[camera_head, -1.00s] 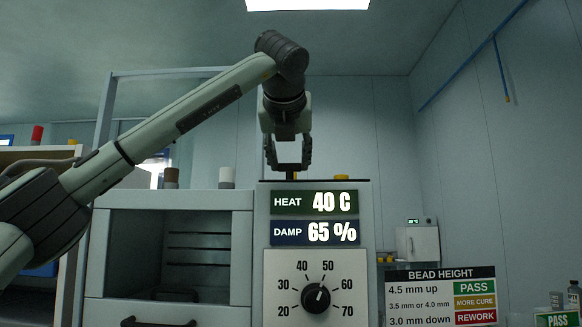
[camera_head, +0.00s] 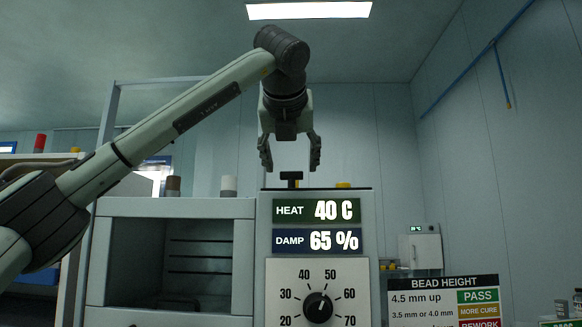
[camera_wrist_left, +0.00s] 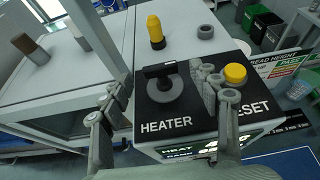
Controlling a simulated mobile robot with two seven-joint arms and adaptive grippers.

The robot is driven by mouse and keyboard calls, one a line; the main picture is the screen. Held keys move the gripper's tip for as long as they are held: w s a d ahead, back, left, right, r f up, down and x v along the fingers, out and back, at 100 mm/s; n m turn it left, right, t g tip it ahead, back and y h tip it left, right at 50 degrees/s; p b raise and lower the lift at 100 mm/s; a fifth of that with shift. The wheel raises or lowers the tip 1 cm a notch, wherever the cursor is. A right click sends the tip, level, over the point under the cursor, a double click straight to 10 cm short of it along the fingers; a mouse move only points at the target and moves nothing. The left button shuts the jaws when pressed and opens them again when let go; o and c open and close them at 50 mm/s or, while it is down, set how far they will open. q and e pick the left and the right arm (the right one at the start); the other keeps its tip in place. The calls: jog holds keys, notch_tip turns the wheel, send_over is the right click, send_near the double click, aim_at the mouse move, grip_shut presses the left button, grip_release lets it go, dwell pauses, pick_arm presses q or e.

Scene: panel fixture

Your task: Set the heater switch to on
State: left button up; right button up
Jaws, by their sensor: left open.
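The heater switch (camera_wrist_left: 160,86) is a dark round base with a black raised handle, on a black panel labelled HEATER in the left wrist view. I cannot read any on or off mark, so its setting is unclear. In the head view the switch handle (camera_head: 291,178) stands up from the cabinet top. My left gripper (camera_head: 290,160) is open and empty, pointing down directly above the handle, with the fingers apart from it. In the left wrist view the left gripper (camera_wrist_left: 157,88) has its fingers on either side of the switch. My right gripper is not in view.
A yellow button (camera_wrist_left: 235,74) labelled RESET sits right of the switch, close to one finger. A yellow-topped post (camera_wrist_left: 155,30) and a grey ring (camera_wrist_left: 205,32) stand behind. The cabinet front has a dial (camera_head: 318,306) and displays reading HEAT 40 C (camera_head: 316,210) and DAMP 65 %.

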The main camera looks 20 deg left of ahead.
pick_arm(q)
jog(key=v, duration=1)
jog(key=shift+f, duration=0.1)
